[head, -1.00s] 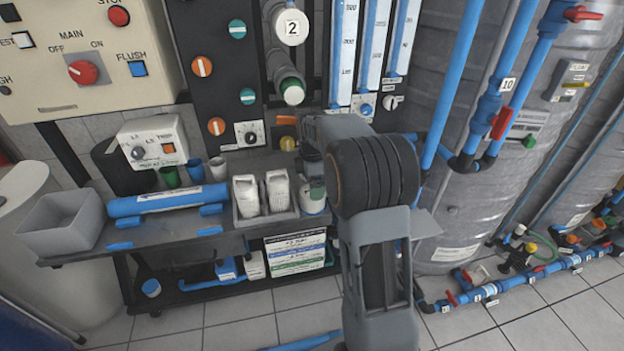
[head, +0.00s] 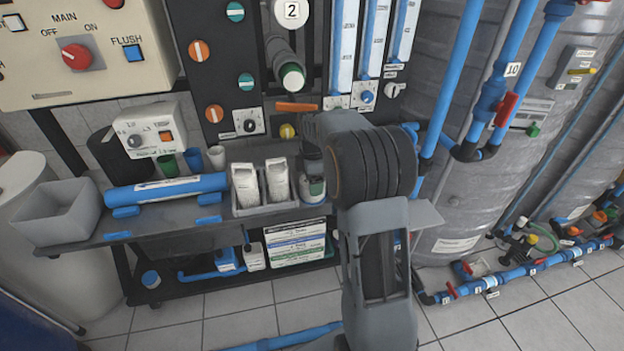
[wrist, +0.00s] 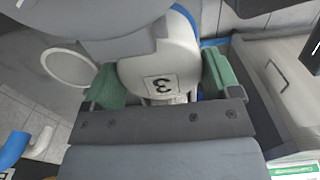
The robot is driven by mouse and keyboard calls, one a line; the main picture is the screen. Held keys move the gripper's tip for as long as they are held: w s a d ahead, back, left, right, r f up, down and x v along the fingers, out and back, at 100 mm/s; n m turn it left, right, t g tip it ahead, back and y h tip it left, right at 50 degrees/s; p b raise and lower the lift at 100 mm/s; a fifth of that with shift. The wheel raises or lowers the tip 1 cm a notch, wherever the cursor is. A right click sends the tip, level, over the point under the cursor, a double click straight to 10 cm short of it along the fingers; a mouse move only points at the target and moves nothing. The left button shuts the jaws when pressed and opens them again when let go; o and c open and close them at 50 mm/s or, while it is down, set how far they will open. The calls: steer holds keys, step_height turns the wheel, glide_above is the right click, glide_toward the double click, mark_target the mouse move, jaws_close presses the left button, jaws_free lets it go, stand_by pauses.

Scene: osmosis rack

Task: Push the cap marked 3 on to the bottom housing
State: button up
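The cap marked 3 (wrist: 160,55) is a pale grey piece with a white label, which shows upside down in the wrist view. The green finger pads of my gripper (wrist: 162,82) lie on either side of it and appear shut on it. A lower housing (head: 291,77) with a green ring and a pale round end sticks out of the dark panel, below the end marked 2 (head: 291,12). I take it as the bottom housing. Its gap to the cap cannot be seen.
A bench (head: 170,229) in front of the panel holds a blue tube (head: 166,192), a grey bin (head: 58,213), cups and a rack of white bottles (head: 244,186). Blue vertical pipes (head: 455,90) and a large grey tank stand to the right. Tiled floor shows in front.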

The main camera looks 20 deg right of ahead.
steer(key=c, duration=0.3)
steer(key=shift+r+p, duration=3.85)
steer(key=shift+r, duration=0.7)
